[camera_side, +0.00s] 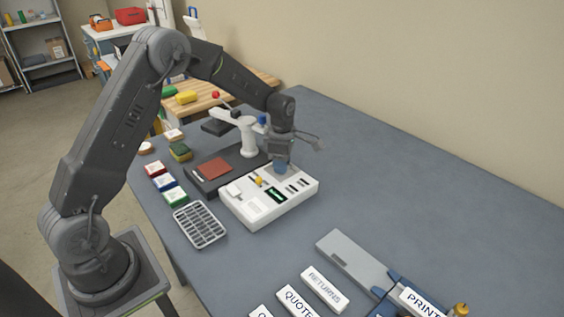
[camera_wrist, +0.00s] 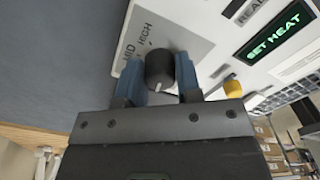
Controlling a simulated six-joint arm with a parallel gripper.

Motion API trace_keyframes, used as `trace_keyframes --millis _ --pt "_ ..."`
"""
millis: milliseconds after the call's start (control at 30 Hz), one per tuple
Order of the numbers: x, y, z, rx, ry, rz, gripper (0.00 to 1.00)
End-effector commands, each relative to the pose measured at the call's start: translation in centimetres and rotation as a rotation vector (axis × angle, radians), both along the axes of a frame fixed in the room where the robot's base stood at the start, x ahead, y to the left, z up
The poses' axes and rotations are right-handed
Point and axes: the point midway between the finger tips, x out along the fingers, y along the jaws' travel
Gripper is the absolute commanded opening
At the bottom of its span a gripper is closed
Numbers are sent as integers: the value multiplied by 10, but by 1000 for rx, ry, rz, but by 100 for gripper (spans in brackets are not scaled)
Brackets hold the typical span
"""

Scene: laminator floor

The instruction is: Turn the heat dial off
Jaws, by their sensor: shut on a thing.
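The heat dial (camera_wrist: 160,66) is a round black knob with a white pointer line, on a grey plate lettered MID and HIGH. The pointer is at the edge facing my gripper, away from those words; any OFF mark is hidden. My gripper (camera_wrist: 158,76) is shut on the dial, with a blue finger on each side. In the side view my gripper (camera_side: 281,166) reaches down to the far part of the white control box (camera_side: 243,217) and hides the dial. A green-lit screen (camera_wrist: 273,34) reads SET HEAT.
A yellow knob (camera_wrist: 233,87) sits beside the screen. A grey wire tray (camera_side: 200,224) lies in front.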

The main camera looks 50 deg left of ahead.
Motion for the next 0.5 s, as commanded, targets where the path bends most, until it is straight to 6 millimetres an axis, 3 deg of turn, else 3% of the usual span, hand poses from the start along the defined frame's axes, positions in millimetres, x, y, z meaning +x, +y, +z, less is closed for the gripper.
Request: trace_keyframes --millis 500 --pt "1 0 1 0 -2 164 8"
